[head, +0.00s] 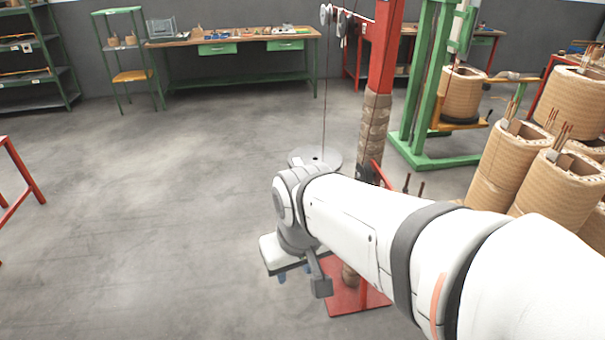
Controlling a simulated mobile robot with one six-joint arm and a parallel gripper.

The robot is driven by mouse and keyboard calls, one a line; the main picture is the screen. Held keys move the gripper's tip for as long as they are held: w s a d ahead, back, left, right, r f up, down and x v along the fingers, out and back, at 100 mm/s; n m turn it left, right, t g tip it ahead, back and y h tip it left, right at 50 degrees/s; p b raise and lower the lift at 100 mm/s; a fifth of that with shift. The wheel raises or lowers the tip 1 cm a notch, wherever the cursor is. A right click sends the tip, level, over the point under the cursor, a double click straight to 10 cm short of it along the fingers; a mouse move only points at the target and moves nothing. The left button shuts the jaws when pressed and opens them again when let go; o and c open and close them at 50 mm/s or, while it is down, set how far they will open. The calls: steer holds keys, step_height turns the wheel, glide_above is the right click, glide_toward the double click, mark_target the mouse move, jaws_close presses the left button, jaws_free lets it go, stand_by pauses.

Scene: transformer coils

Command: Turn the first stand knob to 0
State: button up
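The red stand (385,50) rises right of centre, with a brown wrapped section on its column and a red base plate (345,290) on the floor. My white arm crosses in front of its lower part. A round grey disc (315,159) shows beside the column, behind my wrist. I cannot make out a knob or its setting; the lower stand is partly hidden by my arm. My gripper (294,273) is at the arm's end, left of the column and above the floor. Its fingers are small and partly hidden, so I cannot tell whether they are open.
Large brown coils (510,165) stand close on the right. A green frame (425,90) holding another coil (462,92) stands behind the red stand. A green workbench (235,42) and shelves (35,60) line the back. The floor (150,220) at left is mostly clear.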

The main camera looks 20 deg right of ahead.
steer(key=shift+o, duration=0.8)
steer(key=shift+w, duration=0.1)
steer(key=shift+o, duration=0.8)
steer(key=shift+w+d+f, duration=0.15)
steer(key=shift+d+f, duration=0.1)
steer(key=shift+f, duration=0.05)
steer(key=w+d+f+n+g+h+b, duration=0.75)
steer(key=w+d+f+n+h, duration=0.85)
steer(key=w+d+f, duration=0.6)
steer(key=s+d+r+h, duration=0.1)
steer(key=s+d, duration=0.1)
steer(key=d, duration=0.6)
steer(key=shift+d+m+t+h, duration=0.3)
steer(key=shift+t, duration=0.15)
steer(key=shift+s, duration=0.15)
steer(key=shift+c, duration=0.4)
